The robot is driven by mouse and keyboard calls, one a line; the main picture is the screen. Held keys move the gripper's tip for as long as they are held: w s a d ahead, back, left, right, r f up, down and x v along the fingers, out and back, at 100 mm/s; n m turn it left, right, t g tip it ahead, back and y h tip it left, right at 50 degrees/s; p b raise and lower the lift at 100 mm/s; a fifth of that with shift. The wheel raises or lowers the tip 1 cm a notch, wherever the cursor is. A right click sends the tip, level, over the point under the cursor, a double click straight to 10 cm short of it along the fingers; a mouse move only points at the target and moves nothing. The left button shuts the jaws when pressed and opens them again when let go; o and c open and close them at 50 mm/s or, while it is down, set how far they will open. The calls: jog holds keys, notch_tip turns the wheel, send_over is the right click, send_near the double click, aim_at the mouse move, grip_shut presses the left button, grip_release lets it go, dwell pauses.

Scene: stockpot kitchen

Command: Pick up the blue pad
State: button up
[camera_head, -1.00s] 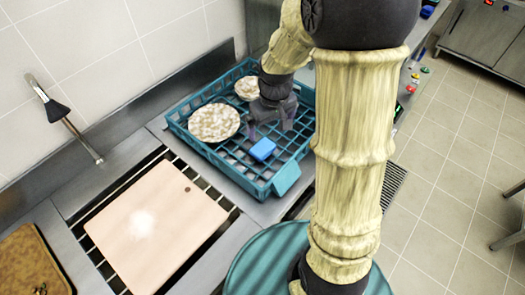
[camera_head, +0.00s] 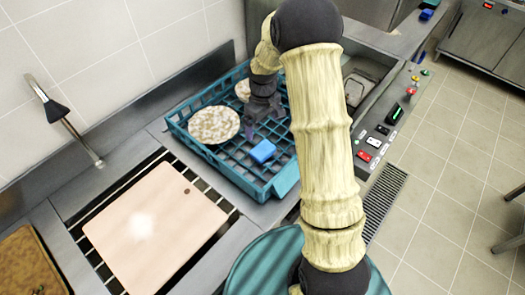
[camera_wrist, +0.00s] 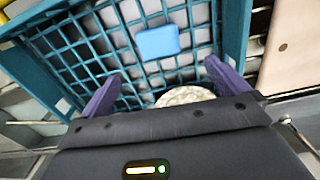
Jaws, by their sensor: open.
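The blue pad (camera_head: 262,151) is a small bright blue block lying on the grid floor of a teal crate (camera_head: 232,176). In the wrist view the pad (camera_wrist: 157,42) lies beyond my fingertips, roughly in line with the space between them. My gripper (camera_head: 262,128) is over the crate, behind the pad in the head view. In the wrist view its two purple fingers (camera_wrist: 160,80) are spread wide with nothing between them touching. The gripper is apart from the pad.
A speckled plate (camera_head: 213,124) and a second plate (camera_head: 243,90), partly hidden by my arm, are in the crate. A pale board (camera_head: 150,225) lies left of it. A faucet (camera_head: 70,125) is at the wall. A control panel (camera_head: 385,130) with buttons is at the right.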

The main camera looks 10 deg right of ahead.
jog(key=p, duration=0.3)
send_over(265, 151)
jog(key=f, duration=0.9)
jog(key=shift+w+a+f, duration=0.3)
jog(key=shift+f, duration=0.1)
jog(key=shift+f, duration=0.1)
jog(key=shift+s+d+f+p, duration=0.1)
jog(key=shift+s+f+p, duration=0.1)
jog(key=shift+p, duration=0.1)
jog(key=shift+d+f+p, duration=0.2)
jog(key=shift+f+p, duration=0.9)
jog(key=shift+f, duration=1.2)
jog(key=shift+c, duration=0.2)
jog(key=c, duration=0.9)
jog(key=shift+o, duration=0.2)
